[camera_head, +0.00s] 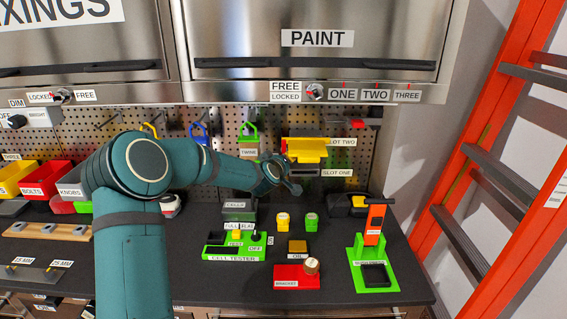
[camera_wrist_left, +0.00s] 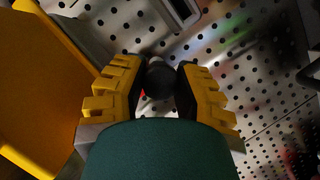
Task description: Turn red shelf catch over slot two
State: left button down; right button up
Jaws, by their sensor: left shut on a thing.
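The yellow shelf (camera_head: 307,146) hangs on the perforated back wall beside the SLOT TWO label (camera_head: 342,142). A small red part (camera_head: 283,146) shows at its left end; I cannot tell for certain that it is the catch. My left gripper (camera_head: 291,188) is in front of the wall, below the yellow shelf's left end. In the left wrist view its yellow-padded fingers (camera_wrist_left: 158,80) are closed on a dark round knob (camera_wrist_left: 160,82). A bit of red shows beside the knob; the rest is hidden behind it and the gripper. My right gripper is out of view.
Below, the bench holds a green cell tester (camera_head: 235,253), a red block (camera_head: 290,281) and a green stand with an orange device (camera_head: 374,225). Padlocks hang on the wall to the left. An orange ladder (camera_head: 480,150) stands at the right.

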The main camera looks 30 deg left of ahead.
pick_arm(q)
jog(key=c, duration=0.6)
grip_release()
jog(key=shift+w, duration=0.1)
jog(key=shift+c, duration=0.2)
jog(key=shift+f, duration=0.1)
